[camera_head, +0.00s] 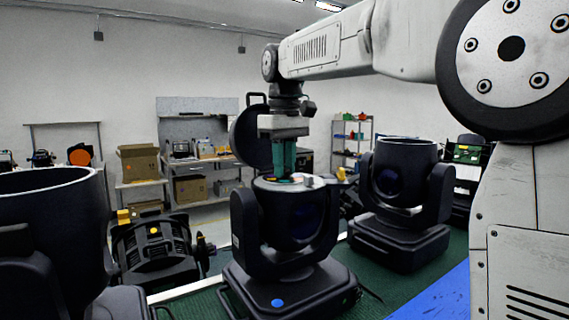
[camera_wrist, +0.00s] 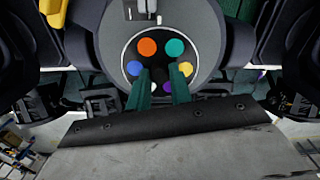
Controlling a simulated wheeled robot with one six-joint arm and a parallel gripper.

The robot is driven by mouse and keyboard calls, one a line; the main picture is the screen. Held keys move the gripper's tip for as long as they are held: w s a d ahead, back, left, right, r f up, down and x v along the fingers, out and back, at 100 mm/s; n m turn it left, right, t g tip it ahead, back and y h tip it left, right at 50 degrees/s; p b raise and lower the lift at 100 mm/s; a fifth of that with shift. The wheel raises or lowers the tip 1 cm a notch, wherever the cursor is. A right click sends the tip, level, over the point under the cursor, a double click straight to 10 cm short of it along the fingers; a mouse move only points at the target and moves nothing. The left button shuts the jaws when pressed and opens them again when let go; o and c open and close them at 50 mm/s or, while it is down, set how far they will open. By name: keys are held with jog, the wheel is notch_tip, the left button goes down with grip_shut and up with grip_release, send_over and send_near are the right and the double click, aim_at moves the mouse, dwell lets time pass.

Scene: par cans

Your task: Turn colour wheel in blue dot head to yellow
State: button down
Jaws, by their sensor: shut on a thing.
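The blue dot head (camera_head: 285,215) is a black moving-head lamp on a base with a blue dot (camera_head: 277,302). Its top is open, and a dark round lid (camera_head: 250,135) stands up behind my gripper. The colour wheel (camera_wrist: 147,47) shows inside the round opening in the wrist view, with orange, teal, yellow, purple, white and blue filters. The yellow filter (camera_wrist: 184,69) is at the right, beside a finger. My gripper (camera_wrist: 159,73) points down into the head with its teal fingers shut on the wheel's dark middle. The fingers hide part of the lower wheel. In the head view my gripper (camera_head: 284,178) covers most of the wheel.
Another black lamp (camera_head: 400,200) stands close at the right on the green mat (camera_head: 375,285). A large open housing (camera_head: 50,225) is at the left, with a black unit with yellow parts (camera_head: 155,250) beside it. A yellow piece (camera_head: 342,174) sticks out by the head's rim.

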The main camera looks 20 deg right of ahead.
jog(key=n, duration=0.4)
jog(key=shift+n, duration=0.3)
jog(key=n, duration=0.4)
jog(key=shift+n, duration=0.3)
jog(key=n, duration=0.4)
jog(key=shift+n, duration=0.3)
jog(key=shift+r+n, duration=0.1)
jog(key=shift+n, duration=2.1)
jog(key=c, duration=1.3)
grip_release()
jog(key=shift+o, duration=0.2)
